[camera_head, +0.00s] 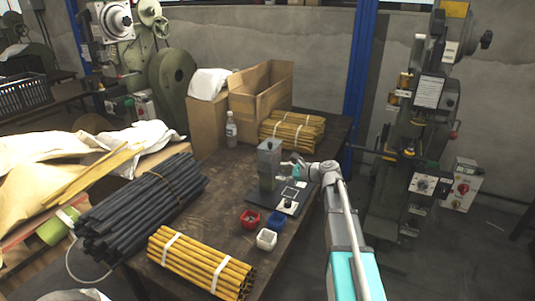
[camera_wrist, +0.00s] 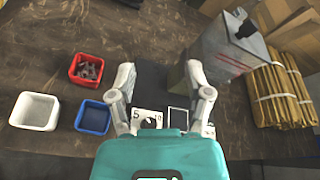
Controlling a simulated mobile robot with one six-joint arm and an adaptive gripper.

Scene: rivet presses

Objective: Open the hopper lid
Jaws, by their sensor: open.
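The grey hopper (camera_head: 269,160) stands upright on a dark base plate on the workbench. Its lid (camera_head: 269,145) lies flat on top and looks closed. In the wrist view the hopper (camera_wrist: 215,58) is at upper right, and a dark knob-like part (camera_wrist: 246,28) shows at its top. My gripper (camera_head: 294,165) is just right of the hopper, close to it. In the wrist view my gripper (camera_wrist: 160,75) has its two fingers spread apart with nothing between them. The right finger is near the hopper's side; I cannot tell if they touch.
A red bin (camera_head: 250,219) with small parts, a blue bin (camera_head: 276,222) and a white bin (camera_head: 266,239) sit in front of the hopper. Yellow rod bundles (camera_head: 292,130) lie behind it. A bottle (camera_head: 231,130) and an open cardboard box (camera_head: 262,92) stand at the back.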

